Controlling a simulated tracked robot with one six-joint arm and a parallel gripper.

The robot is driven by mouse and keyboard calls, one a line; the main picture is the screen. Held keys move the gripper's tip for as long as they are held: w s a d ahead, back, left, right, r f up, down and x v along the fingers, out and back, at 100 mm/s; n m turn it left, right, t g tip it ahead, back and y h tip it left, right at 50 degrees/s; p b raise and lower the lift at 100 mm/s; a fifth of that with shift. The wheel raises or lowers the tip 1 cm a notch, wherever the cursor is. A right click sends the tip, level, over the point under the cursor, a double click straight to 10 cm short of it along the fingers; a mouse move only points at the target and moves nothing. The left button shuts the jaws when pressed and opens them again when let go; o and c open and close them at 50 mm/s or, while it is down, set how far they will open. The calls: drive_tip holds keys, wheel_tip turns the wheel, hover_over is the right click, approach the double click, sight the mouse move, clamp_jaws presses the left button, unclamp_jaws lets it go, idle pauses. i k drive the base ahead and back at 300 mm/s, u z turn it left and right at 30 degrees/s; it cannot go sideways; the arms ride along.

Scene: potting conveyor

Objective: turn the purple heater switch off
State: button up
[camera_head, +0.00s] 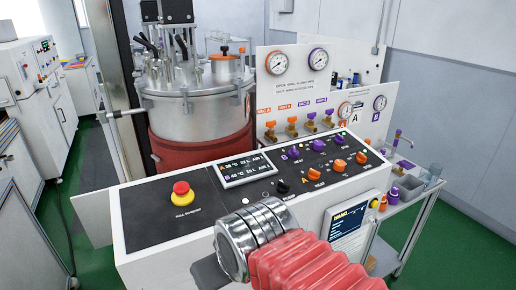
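The control panel (150,220) has a dark sloping top. A row of purple knobs marked B runs along its far side: a left one (293,153), a middle one (318,145) and a right one (340,137). An orange row marked A lies nearer, with a left knob (315,174) above a label that seems to read HEAT. The left purple knob lines up roughly with it; its setting is too small to read. My arm's metal cuff and red bellows cover the panel's near edge at the lower middle. My gripper's fingers do not show.
A red mushroom button (182,192) on a yellow base, a small display (243,169) and a black knob (282,187) share the panel. A steel vessel (195,115) stands behind. Gauges and valves stand behind right; a trolley (408,225) is at right.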

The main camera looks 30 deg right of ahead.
sight(292, 153)
drive_tip(key=z, duration=0.9)
drive_tip(key=k, duration=0.5)
drive_tip(key=z, duration=0.35)
drive_tip(key=i, duration=0.5)
drive_tip(key=u, duration=0.05)
